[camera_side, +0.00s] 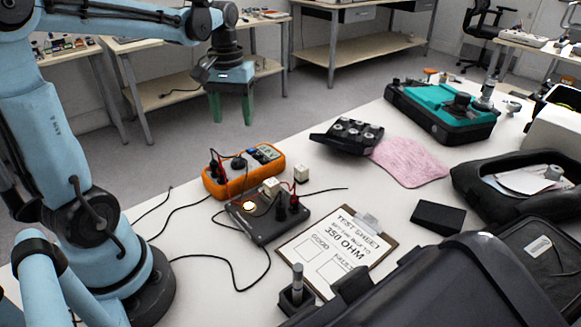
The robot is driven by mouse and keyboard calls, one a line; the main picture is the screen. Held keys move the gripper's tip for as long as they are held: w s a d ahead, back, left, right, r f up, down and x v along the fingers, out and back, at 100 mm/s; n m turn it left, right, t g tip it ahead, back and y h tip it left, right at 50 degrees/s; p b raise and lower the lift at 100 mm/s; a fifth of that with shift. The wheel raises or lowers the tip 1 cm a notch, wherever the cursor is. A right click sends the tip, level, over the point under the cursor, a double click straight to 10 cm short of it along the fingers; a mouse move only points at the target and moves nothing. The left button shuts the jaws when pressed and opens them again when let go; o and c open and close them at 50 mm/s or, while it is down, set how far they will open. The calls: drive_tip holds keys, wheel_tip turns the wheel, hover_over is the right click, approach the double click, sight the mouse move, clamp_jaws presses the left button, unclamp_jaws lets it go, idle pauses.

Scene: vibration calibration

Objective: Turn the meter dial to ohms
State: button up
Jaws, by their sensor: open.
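The meter (226,184) is an orange handheld unit lying on the white table, left of centre. Its dark dial (238,162) is near the middle of its face; the dial's setting is too small to read. Red and black leads are plugged in at its left end. My gripper (231,117) hangs above and behind the meter, with its two green fingers pointing down, apart and empty. It touches nothing.
A dark box (266,226) with a lit yellow spot and leads sits in front of the meter. A clipboard (345,277) reads "TEST SHEET" and "350 OHM". A black block with knobs (347,137), a pink cloth (411,162) and a teal-black case (440,112) lie to the right. Loose cables cross the table's left.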

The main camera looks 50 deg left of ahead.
drive_tip(key=shift+r, duration=0.6)
drive_tip(key=shift+c, duration=0.3)
drive_tip(key=shift+d, duration=0.15)
drive_tip(key=shift+c, duration=1.3)
drive_tip(key=d+f+y, duration=0.1)
drive_tip(key=d, duration=0.1)
drive_tip(key=w+d+f+y, duration=0.1)
drive_tip(key=d, duration=0.1)
drive_tip(key=d+f+g+y, duration=0.1)
drive_tip(key=d, duration=0.1)
drive_tip(key=shift+w+d, duration=0.15)
drive_tip(key=shift+w, duration=0.25)
clamp_jaws()
drive_tip(key=n+y, duration=0.1)
drive_tip(key=y, duration=0.3)
approach(242, 166)
drive_tip(key=shift+t, duration=0.4)
drive_tip(key=f, duration=0.1)
drive_tip(key=w+f, duration=0.1)
drive_tip(key=f, duration=0.1)
drive_tip(key=w+f, duration=0.1)
drive_tip(key=f, duration=0.1)
drive_tip(key=s+a, duration=0.2)
drive_tip(key=shift+a+f, duration=0.25)
drive_tip(key=shift+a, duration=0.1)
drive_tip(key=shift+s+a, duration=0.35)
drive_tip(key=shift+a, duration=0.1)
